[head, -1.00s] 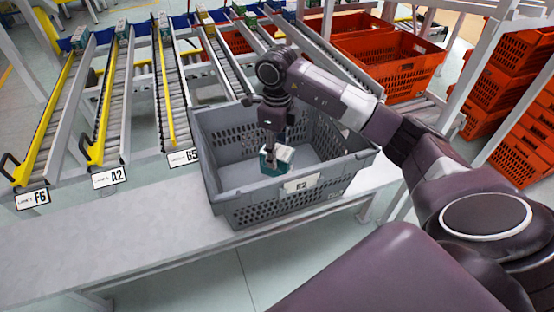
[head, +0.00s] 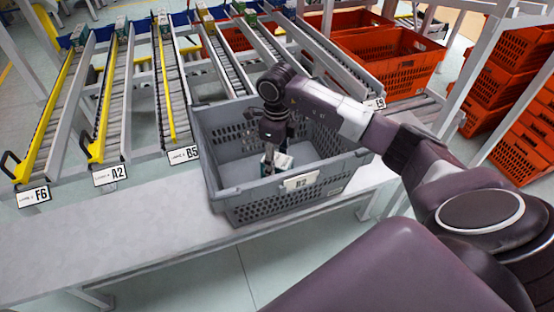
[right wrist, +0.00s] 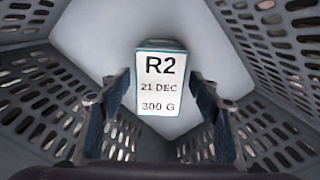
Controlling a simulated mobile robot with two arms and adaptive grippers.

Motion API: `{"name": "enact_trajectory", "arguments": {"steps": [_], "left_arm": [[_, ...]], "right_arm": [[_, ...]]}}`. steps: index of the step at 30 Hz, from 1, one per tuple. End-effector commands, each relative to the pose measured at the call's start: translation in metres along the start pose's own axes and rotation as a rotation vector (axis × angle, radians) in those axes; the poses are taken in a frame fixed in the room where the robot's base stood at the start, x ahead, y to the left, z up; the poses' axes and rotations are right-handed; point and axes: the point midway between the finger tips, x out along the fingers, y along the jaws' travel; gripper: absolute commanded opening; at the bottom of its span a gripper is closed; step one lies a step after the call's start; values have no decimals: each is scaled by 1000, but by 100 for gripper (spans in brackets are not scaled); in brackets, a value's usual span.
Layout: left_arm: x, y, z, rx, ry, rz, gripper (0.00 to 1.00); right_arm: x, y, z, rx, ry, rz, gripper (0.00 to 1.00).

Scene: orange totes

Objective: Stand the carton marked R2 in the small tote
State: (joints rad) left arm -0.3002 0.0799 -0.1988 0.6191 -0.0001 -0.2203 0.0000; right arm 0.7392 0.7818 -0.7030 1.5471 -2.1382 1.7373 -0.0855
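The carton marked R2 (right wrist: 160,85) is a small white box with teal edges. In the right wrist view its face reads R2, 21 DEC, 300 G. In the head view the carton (head: 283,163) is low inside the grey tote (head: 225,195), partly hidden by my fingers. My right gripper (head: 272,160) reaches down into this tote. Whether the carton touches the tote floor is hard to tell. My left gripper is not in view.
The grey tote has perforated walls and stands on a pale bench (head: 120,235) with free room to the left. Roller lanes (head: 170,95) slope behind it. Orange totes (head: 395,60) stand at the back right, with stacked ones (head: 520,85) further right.

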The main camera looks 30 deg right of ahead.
Motion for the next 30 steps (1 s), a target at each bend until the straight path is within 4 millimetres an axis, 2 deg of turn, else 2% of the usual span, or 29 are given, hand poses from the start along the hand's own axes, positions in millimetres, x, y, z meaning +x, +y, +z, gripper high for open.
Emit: {"name": "enact_trajectory", "arguments": {"steps": [6, 10, 11, 24, 30], "left_arm": [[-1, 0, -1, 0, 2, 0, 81], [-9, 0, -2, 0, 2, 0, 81], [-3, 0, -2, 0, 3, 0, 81], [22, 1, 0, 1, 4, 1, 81], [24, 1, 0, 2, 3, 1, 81]], "right_arm": [[-1, 0, 0, 0, 0, 0, 57], [-10, 0, 0, 0, -1, 1, 57], [-11, 0, 1, -1, -4, -1, 57], [-101, -1, 1, -1, -4, -3, 57], [-122, 0, 0, 0, -1, 0, 57]]}}
